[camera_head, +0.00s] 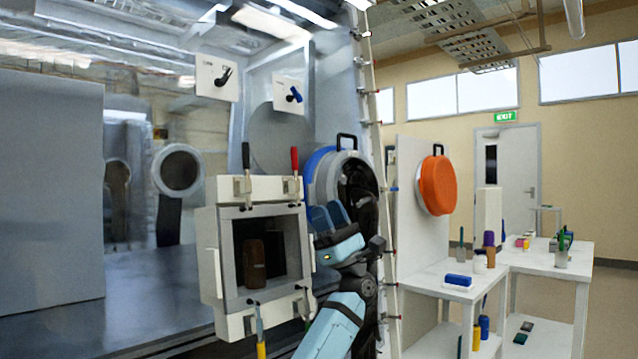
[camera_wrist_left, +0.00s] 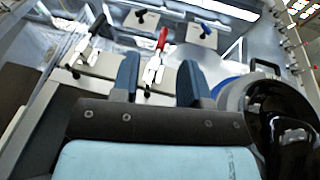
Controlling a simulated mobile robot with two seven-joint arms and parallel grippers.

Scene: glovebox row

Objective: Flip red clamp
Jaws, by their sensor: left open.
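The red clamp (camera_head: 294,160) is a toggle clamp on the top right of the white square hatch frame; its red handle stands upright. In the left wrist view the red clamp (camera_wrist_left: 163,40) lies beyond and between my fingers, its metal body on a white block. My left gripper (camera_head: 329,212) is open, with blue fingers, just right of the hatch frame and lower than the red handle. In the left wrist view my left gripper (camera_wrist_left: 158,78) has its two fingers apart, with nothing held between them. My right gripper is not in view.
A black-handled clamp (camera_head: 246,157) stands left of the red one. A yellow-handled clamp (camera_head: 260,347) hangs below the hatch frame (camera_head: 208,245). A brown object (camera_head: 254,264) stands inside the hatch. A round blue-rimmed port (camera_head: 322,172) is close behind my gripper. Tables (camera_head: 545,262) stand at right.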

